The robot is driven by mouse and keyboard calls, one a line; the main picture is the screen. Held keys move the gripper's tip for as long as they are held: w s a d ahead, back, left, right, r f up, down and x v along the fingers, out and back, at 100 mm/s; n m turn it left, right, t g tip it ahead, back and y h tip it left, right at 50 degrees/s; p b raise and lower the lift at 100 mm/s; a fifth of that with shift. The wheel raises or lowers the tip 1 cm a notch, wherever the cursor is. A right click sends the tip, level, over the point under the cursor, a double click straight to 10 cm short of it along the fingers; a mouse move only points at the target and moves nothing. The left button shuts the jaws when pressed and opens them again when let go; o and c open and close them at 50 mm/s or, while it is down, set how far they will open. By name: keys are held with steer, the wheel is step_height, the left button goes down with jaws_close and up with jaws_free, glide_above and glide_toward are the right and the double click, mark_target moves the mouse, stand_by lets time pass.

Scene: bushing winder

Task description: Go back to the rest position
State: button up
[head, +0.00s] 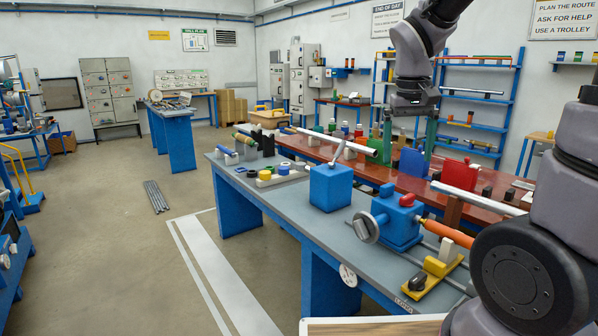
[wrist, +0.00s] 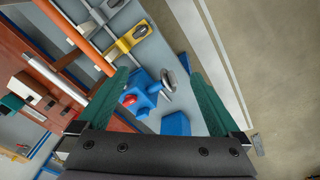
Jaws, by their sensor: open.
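My gripper (head: 409,148) is raised above the benches in the head view, its green fingers pointing down and spread apart. In the wrist view its fingers (wrist: 160,78) are wide apart with nothing between them at the tips. Below them lies the winder's blue headstock (head: 398,217), with a red knob and a grey handwheel; the headstock also shows in the wrist view (wrist: 146,90). An orange-brown rod (head: 446,234) runs from it to the right. My gripper touches nothing that I can see.
The grey bench top (head: 290,205) carries a blue box (head: 330,187) with a lever, a yellow clamp (head: 437,272), and rolls at its far end. A red-brown bench (head: 400,180) behind holds coloured blocks and bars. Open floor (head: 120,240) lies to the left.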

steer(key=s+r+m+t+y, duration=0.3)
steer(key=s+r+t, duration=0.3)
steer(key=s+r, duration=0.3)
steer(key=shift+s+d+r, duration=0.2)
steer(key=shift+d+r, duration=0.2)
steer(key=shift+r, duration=0.05)
